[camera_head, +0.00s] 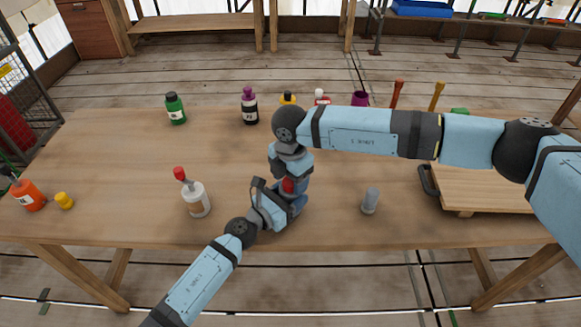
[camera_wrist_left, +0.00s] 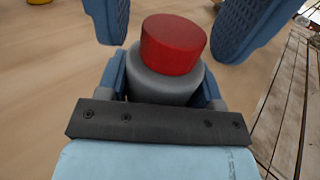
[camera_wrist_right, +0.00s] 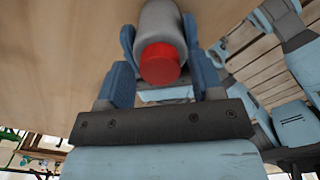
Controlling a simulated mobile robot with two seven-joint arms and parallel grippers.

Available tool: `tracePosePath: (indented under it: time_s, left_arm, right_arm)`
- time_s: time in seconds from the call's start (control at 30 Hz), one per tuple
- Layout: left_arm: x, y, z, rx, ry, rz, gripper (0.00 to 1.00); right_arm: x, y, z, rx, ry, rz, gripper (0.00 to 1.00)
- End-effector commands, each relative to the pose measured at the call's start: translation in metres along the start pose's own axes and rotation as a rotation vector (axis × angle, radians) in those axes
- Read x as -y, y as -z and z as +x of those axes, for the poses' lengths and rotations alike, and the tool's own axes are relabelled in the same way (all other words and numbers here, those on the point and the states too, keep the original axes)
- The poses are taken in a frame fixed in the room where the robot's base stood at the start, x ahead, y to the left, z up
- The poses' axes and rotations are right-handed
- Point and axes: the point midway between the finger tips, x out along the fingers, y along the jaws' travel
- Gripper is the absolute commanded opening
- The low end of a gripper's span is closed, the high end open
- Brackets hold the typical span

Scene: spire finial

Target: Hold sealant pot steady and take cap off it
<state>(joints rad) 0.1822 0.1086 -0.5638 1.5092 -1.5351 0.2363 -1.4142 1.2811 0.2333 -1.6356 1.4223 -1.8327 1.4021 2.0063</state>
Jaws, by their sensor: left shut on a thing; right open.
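The sealant pot is a grey pot (camera_wrist_left: 165,88) with a red cap (camera_wrist_left: 173,44). My left gripper (camera_head: 290,207) is shut on the grey body near the front of the table. The cap is on the pot; it also shows in the head view (camera_head: 288,185) and the right wrist view (camera_wrist_right: 160,64). My right gripper (camera_wrist_right: 163,72) is open, with one finger on each side of the cap and a visible gap. In the head view my arms hide most of the pot.
A white bottle with a red tip (camera_head: 197,199) stands left of the grippers, and a grey bottle (camera_head: 370,201) stands right. An orange pot (camera_head: 28,195) and a yellow cap (camera_head: 64,201) are far left. Several bottles line the back. A wooden board (camera_head: 480,190) lies at right.

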Motion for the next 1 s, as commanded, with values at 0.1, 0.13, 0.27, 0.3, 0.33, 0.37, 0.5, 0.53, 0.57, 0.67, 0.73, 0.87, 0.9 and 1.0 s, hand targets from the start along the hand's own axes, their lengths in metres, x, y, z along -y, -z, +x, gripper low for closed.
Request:
tracePosePath:
  time_s: [0.1, 0.13, 0.27, 0.3, 0.33, 0.37, 0.5, 0.53, 0.57, 0.67, 0.73, 0.87, 0.9, 1.0]
  left_arm:
    - [0.0000, -0.0001, 0.0000, 0.000, 0.000, 0.000, 0.00]
    - [0.0000, -0.0001, 0.0000, 0.000, 0.000, 0.000, 0.00]
    - [0.0000, 0.0000, 0.0000, 0.000, 0.000, 0.000, 0.00]
    - [0.0000, 0.0000, 0.0000, 0.000, 0.000, 0.000, 0.00]
    - [0.0000, 0.0000, 0.0000, 0.000, 0.000, 0.000, 0.00]
    - [0.0000, 0.0000, 0.0000, 0.000, 0.000, 0.000, 0.00]
    - [0.0000, 0.0000, 0.0000, 0.000, 0.000, 0.000, 0.00]
    - [0.0000, 0.0000, 0.0000, 0.000, 0.000, 0.000, 0.00]
    - [0.0000, 0.0000, 0.0000, 0.000, 0.000, 0.000, 0.00]
    - [0.0000, 0.0000, 0.0000, 0.000, 0.000, 0.000, 0.00]
    - [0.0000, 0.0000, 0.0000, 0.000, 0.000, 0.000, 0.00]
    - [0.0000, 0.0000, 0.0000, 0.000, 0.000, 0.000, 0.00]
    - [0.0000, 0.0000, 0.0000, 0.000, 0.000, 0.000, 0.00]
    - [-0.0001, 0.0000, 0.0000, 0.000, 0.000, 0.000, 0.00]
  right_arm:
    - [0.0002, -0.0001, 0.0055, 0.000, 0.001, 0.000, 0.61]
    - [0.0002, -0.0001, 0.0059, 0.000, 0.001, 0.000, 0.61]
    - [0.0002, -0.0002, 0.0063, 0.001, 0.000, -0.001, 0.61]
    - [0.0002, -0.0001, 0.0062, 0.000, 0.000, -0.001, 0.61]
    - [0.0002, -0.0001, 0.0062, 0.001, 0.000, -0.001, 0.61]
    - [0.0002, -0.0001, 0.0062, 0.001, 0.000, -0.001, 0.58]
    - [0.0002, -0.0002, 0.0060, 0.001, 0.000, -0.001, 0.26]
    - [0.0002, -0.0002, 0.0060, 0.001, 0.000, -0.001, 0.19]
    - [0.0002, -0.0002, 0.0060, 0.001, 0.000, -0.001, 0.12]
    - [0.0002, -0.0002, 0.0059, 0.001, 0.000, -0.010, 0.11]
    - [0.0002, -0.0003, 0.0058, 0.001, 0.000, -0.055, 0.11]
    - [0.0001, -0.0004, 0.0057, 0.001, 0.000, -0.266, 0.11]
    - [0.0001, -0.0004, 0.0056, 0.001, 0.000, -0.356, 0.11]
    - [0.0000, -0.0005, 0.0054, 0.002, 0.000, -0.585, 0.11]
